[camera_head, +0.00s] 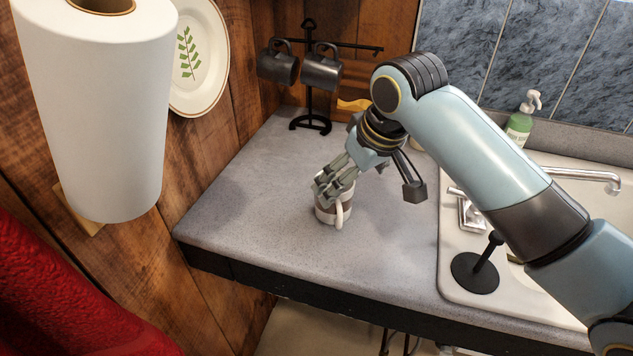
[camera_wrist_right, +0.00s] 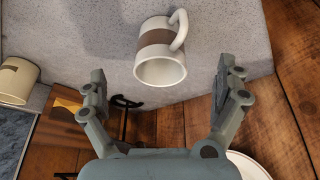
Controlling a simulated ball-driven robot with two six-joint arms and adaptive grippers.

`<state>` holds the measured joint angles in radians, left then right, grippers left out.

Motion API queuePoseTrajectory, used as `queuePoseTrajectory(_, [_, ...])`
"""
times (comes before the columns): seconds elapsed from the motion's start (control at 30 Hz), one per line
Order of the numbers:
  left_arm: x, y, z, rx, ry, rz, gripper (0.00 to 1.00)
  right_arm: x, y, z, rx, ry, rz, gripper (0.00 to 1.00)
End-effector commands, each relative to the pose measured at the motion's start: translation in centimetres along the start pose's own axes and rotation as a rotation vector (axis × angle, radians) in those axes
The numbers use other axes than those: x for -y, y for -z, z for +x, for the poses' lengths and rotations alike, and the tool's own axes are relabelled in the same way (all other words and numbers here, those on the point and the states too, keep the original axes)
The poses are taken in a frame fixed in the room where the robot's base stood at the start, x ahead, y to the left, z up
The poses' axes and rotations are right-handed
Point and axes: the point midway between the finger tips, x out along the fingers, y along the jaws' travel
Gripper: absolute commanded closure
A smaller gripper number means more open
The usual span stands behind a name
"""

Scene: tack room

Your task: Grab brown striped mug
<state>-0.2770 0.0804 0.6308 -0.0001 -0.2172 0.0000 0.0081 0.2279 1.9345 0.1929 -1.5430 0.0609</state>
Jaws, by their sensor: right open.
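The brown striped mug (camera_head: 326,214) is white with a wide brown band and stands on the grey counter (camera_head: 260,215). Its handle faces the front right in the head view. In the right wrist view the mug (camera_wrist_right: 158,66) appears beyond and between my spread fingers, with a gap on both sides. My right gripper (camera_head: 333,184) is just over the mug in the head view and covers part of its upper side. The gripper (camera_wrist_right: 165,76) is open and empty. My left gripper is not in view.
A black stand (camera_head: 310,90) with dark mugs is at the back. A second cream mug with a brown patch (camera_wrist_right: 17,80) shows in the right wrist view. The sink (camera_head: 448,240), a black holder (camera_head: 475,272) and a green soap bottle (camera_head: 519,125) are right. Paper towel (camera_head: 95,110) hangs left.

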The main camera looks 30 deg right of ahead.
Motion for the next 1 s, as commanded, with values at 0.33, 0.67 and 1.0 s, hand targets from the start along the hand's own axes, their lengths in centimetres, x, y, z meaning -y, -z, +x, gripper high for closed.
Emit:
queuePoseTrajectory(0.33, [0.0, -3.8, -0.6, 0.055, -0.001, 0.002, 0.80, -0.1, 0.4, 4.9, 0.001, 0.002, 0.003, 0.00])
queuePoseTrajectory(0.67, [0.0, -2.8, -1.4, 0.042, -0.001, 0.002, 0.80, 0.0, 1.0, 8.1, 0.003, 0.003, 0.003, 0.00])
queuePoseTrajectory(1.0, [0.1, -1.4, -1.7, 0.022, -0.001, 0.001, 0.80, 0.0, 1.1, 10.9, -0.001, 0.001, 0.002, 0.00])
